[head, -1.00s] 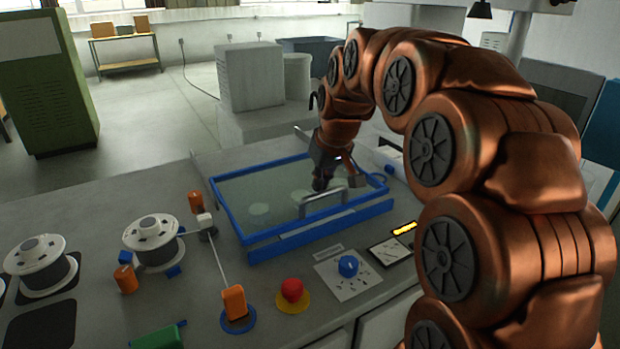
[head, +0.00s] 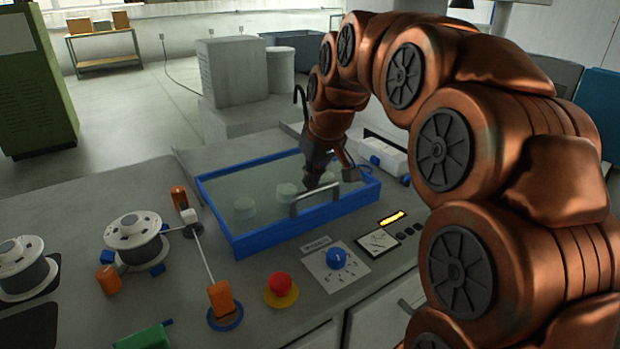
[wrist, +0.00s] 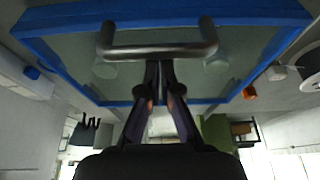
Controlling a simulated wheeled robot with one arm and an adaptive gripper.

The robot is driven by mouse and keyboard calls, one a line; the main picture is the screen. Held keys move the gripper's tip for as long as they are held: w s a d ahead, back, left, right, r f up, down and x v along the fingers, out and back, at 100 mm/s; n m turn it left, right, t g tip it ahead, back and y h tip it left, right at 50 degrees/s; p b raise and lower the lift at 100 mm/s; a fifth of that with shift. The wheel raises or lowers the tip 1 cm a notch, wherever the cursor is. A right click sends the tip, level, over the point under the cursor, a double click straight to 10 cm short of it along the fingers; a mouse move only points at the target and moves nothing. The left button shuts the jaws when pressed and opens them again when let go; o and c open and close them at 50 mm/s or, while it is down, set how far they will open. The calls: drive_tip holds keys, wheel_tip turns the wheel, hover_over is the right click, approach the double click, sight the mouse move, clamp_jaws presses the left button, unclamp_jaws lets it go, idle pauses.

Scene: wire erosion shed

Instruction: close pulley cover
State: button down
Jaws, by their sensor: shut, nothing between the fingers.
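The pulley cover is a clear panel in a blue frame (head: 218,218) with a grey bar handle (head: 314,195) near its front edge. It appears to lie down on its blue base, with no clear gap along the front. Pale round pulleys (head: 244,207) show through the panel. My gripper (head: 326,181) is shut and empty, just behind and above the handle. In the wrist view the fingertips (wrist: 160,64) are close to the handle (wrist: 158,51), overlapping the panel in view. I cannot tell whether they touch it.
In front are a red button (head: 280,284), a blue knob (head: 336,257) and an orange-tipped lever (head: 221,298). Spools (head: 135,232) stand at left. A white box (head: 384,153) stands behind the cover at right. The grey bench top behind the spools is clear.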

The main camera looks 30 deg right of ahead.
drive_tip(key=v, duration=1.1)
drive_tip(key=s+a+f+g+p, duration=0.2)
drive_tip(key=s+a+f+p, duration=0.1)
drive_tip(key=s, duration=0.6)
drive_tip(key=s+a+f+g+p, duration=0.2)
drive_tip(key=s+a+f+p, duration=0.1)
drive_tip(key=s+a+f, duration=0.2)
drive_tip(key=s+a+f+g+p, duration=0.1)
drive_tip(key=s+a+f+p, duration=0.2)
drive_tip(key=s+f, duration=0.4)
drive_tip(key=s+a, duration=0.1)
drive_tip(key=s, duration=0.4)
drive_tip(key=shift+s+f+m+g, duration=0.3)
drive_tip(key=shift+s+m+g, duration=0.1)
drive_tip(key=shift+s, duration=0.1)
